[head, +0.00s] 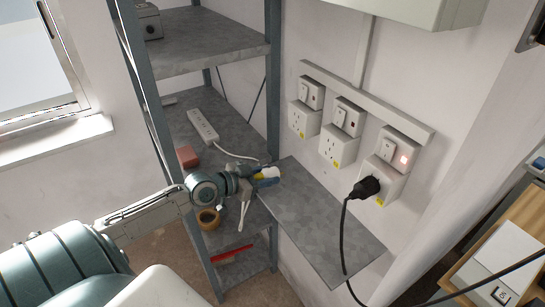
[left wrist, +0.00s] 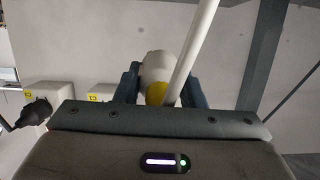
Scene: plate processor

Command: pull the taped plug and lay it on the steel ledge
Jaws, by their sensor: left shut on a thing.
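A white plug with yellow tape (head: 267,173) is held in my left gripper (head: 260,177), which is shut on it. In the left wrist view the plug (left wrist: 156,66) sits between the two dark fingers, and a white cord (left wrist: 195,50) runs close beside it. The grey steel ledge (head: 325,220) lies below the row of wall sockets. The gripper is at the ledge's left end, by the shelf post. I cannot tell whether the plug touches the ledge. My right gripper is out of view.
A black plug (head: 367,187) with a black cable sits in the right socket; the left (head: 303,118) and middle (head: 338,148) sockets are empty. A white power strip (head: 203,125), red block (head: 187,157) and tape roll (head: 208,218) are on the shelves. The ledge's middle is clear.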

